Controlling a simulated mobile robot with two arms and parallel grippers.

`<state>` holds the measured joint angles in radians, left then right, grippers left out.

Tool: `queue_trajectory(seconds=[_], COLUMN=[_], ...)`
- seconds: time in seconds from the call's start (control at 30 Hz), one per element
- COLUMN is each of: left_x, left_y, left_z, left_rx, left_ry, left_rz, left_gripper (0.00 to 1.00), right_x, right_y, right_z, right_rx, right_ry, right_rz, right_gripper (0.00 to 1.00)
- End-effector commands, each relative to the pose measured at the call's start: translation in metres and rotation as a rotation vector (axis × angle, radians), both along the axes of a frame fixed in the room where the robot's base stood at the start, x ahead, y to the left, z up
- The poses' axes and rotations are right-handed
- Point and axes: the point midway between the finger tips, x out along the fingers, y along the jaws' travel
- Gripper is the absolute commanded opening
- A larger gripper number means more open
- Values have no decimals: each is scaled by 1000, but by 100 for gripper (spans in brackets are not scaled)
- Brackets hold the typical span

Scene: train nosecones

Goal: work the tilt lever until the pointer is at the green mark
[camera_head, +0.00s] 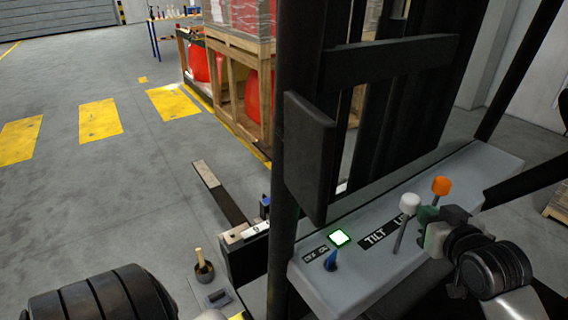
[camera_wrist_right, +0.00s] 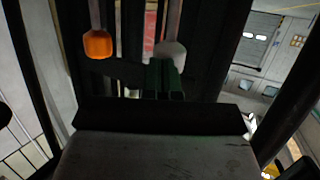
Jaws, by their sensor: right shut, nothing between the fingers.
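The tilt lever with its white knob (camera_head: 409,202) stands on the grey console (camera_head: 355,285), beside the black TILT label (camera_head: 374,238). My right gripper (camera_head: 427,215) has green fingers, shut and empty, just right of the white knob. In the right wrist view the shut fingers (camera_wrist_right: 165,80) lie just below the white knob (camera_wrist_right: 170,54) and partly overlap it; I cannot tell whether they touch. I cannot make out the pointer or the green mark. My left gripper is not in view.
An orange-knobbed lever (camera_head: 441,187) stands close behind and right of the white one; it also shows in the right wrist view (camera_wrist_right: 98,45). A short blue lever (camera_head: 331,259) is at the console's left end. A black mast post (camera_head: 291,150) rises at the console's left.

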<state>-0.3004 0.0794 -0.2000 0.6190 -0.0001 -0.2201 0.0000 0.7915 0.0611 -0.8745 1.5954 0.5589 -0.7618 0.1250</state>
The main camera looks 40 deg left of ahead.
Motion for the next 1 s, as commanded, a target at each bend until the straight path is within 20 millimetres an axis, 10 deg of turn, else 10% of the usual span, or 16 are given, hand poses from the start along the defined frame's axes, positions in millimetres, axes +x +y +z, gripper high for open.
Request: queue_trajectory(seconds=[1.0], left_x=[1], left_y=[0], left_z=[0], left_rx=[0], left_ry=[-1], left_rz=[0], left_gripper=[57], right_x=[6], right_y=[30], right_z=[0], right_rx=[2], right_ry=[0], right_rz=[1], right_gripper=[0])
